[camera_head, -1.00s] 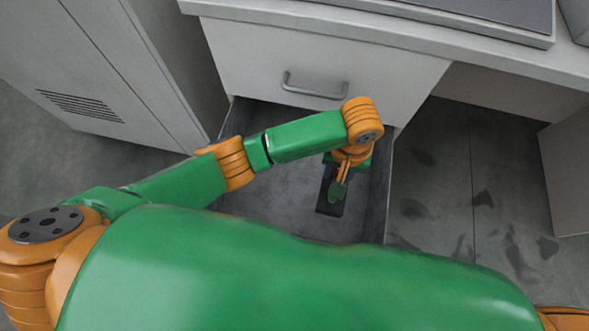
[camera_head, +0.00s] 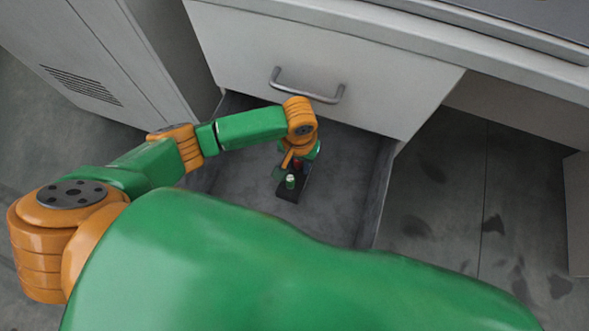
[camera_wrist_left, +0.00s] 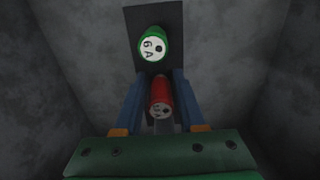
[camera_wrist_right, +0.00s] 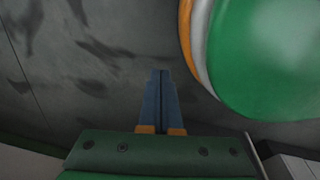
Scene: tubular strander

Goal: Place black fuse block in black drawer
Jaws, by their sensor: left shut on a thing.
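The black fuse block (camera_head: 290,196) carries a green fuse (camera_head: 290,181) and a red fuse (camera_head: 298,164). My left gripper (camera_head: 288,170) is shut on it, inside the outline of the open drawer (camera_head: 377,196) with its dark interior. In the left wrist view the blue fingers (camera_wrist_left: 160,76) flank the block (camera_wrist_left: 173,16) around the red fuse (camera_wrist_left: 160,95); the green fuse (camera_wrist_left: 153,45) lies beyond. I cannot tell whether the block touches the drawer floor. My right gripper (camera_wrist_right: 161,72) is shut and empty in the right wrist view.
A closed white drawer front with a grey handle (camera_head: 307,86) stands above the open drawer. A grey cabinet (camera_head: 85,60) with vents is at the left. The drawer floor right of the block is bare. Open stained floor (camera_head: 440,210) lies further right.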

